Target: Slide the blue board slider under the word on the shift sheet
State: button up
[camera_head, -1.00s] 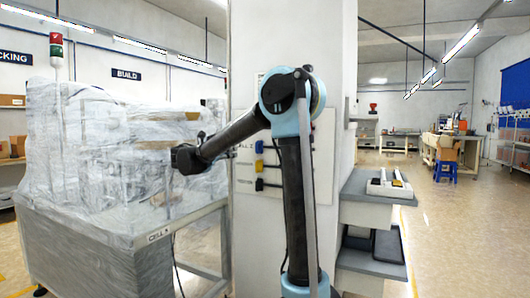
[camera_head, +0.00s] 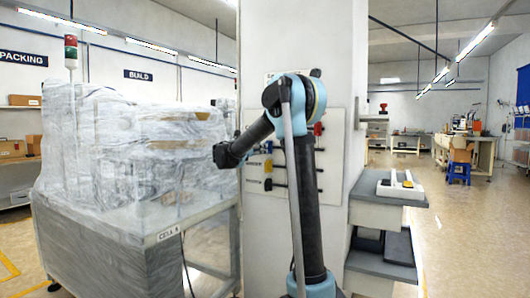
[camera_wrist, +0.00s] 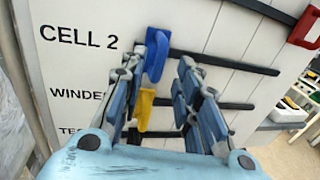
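The blue slider (camera_wrist: 156,56) sits on a dark rail of the white board (camera_wrist: 208,22), right of the printed words "CELL 2". My gripper (camera_wrist: 157,98) is open in the wrist view, its fingers spread left and right of the space below the blue slider. I cannot tell whether either finger touches it. A yellow slider (camera_wrist: 145,110) shows between the fingers, on a lower rail. A red slider (camera_wrist: 304,28) is at upper right. The board (camera_head: 331,172) also shows in the head view, partly behind my arm. I cannot make out a shift sheet.
A plastic-wrapped machine (camera_head: 125,150) stands on a bench at left of the head view. A white pillar (camera_head: 300,40) carries the board. Grey shelves (camera_head: 374,217) with a white tray stand at its right. Open floor (camera_head: 465,240) lies further right.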

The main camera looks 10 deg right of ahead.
jog(key=shift+x, duration=1.65)
